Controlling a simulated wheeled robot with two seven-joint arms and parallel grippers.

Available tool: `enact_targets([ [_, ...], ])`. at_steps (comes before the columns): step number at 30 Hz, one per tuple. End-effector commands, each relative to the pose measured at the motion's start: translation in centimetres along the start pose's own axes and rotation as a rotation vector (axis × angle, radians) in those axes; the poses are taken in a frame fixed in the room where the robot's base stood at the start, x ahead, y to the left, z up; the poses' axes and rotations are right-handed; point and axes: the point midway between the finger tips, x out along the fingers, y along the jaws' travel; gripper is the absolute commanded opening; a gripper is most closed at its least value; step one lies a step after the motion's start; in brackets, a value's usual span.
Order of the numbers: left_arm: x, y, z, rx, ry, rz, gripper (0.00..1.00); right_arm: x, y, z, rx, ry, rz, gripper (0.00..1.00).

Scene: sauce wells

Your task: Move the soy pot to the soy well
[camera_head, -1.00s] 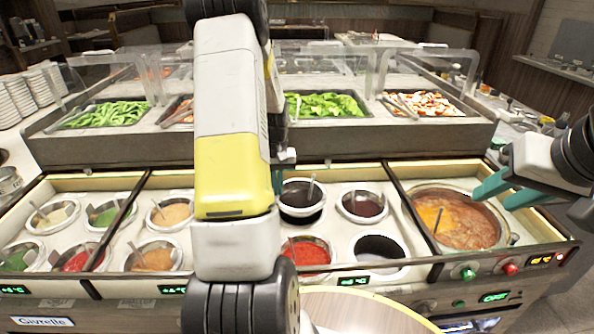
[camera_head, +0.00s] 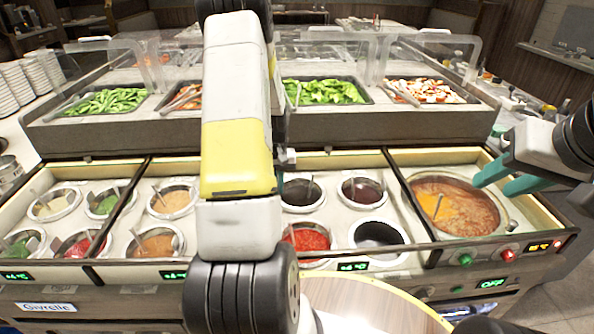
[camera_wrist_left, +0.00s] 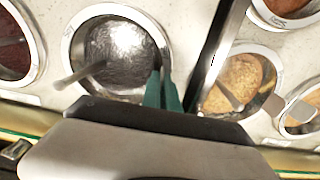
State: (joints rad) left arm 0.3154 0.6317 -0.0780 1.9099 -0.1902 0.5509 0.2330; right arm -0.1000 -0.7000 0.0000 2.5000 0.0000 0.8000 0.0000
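The soy pot (camera_head: 300,194), with dark, shiny sauce and a ladle, sits in a back well right of my left arm. It also shows in the left wrist view (camera_wrist_left: 120,55). My left gripper (camera_wrist_left: 163,92) has its teal fingers close together at the pot's rim, one inside and one outside, apparently shut on it. My left arm hides that gripper in the head view. The pot's lower part is hidden in the well. My right gripper (camera_head: 508,180) is open and empty, over the right side of the large soup pot (camera_head: 452,207).
A dark red sauce pot (camera_head: 362,190) is right of the soy pot. A red sauce pot (camera_head: 305,238) and an empty dark well (camera_head: 378,235) are in front. A divider (camera_wrist_left: 215,60) runs beside the gripper. Salad trays (camera_head: 322,91) stand behind.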

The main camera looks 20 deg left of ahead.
Motion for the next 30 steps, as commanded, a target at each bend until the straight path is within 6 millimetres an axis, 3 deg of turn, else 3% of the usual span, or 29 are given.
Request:
enact_targets([
  [27,0.47,0.06,-0.13,0.000,0.004,0.001,0.00,0.00,0.00,0.00,0.000,0.000,0.000,0.36],
  [30,0.49,0.05,-0.11,0.000,0.003,0.001,0.21,0.00,0.00,0.00,0.000,0.000,0.000,0.36],
])
